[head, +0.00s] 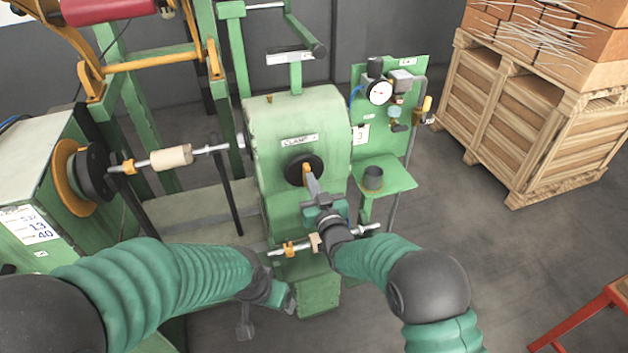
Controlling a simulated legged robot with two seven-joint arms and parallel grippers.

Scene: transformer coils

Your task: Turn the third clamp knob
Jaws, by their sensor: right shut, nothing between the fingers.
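The green clamp housing (297,112) stands in the middle of the head view with a label reading "CLAMP" and an unclear character. Below the label is a round black knob (293,166) with an orange piece at its centre. My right gripper (309,180) comes up from below, its fingertips at the lower part of the knob and overlapping its orange centre. It is shut with nothing between the fingers; whether it touches the knob is unclear. My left gripper (246,328) hangs low, left of the housing's base, partly hidden by its own wrist; its jaw opening cannot be made out.
A green panel (413,76) with a gauge (379,92) and a small shelf (395,180) stands right of the housing. A winding shaft with a pale spool (171,157) is at left. A wooden crate (530,118) stands at upper right. The floor at right is mostly clear.

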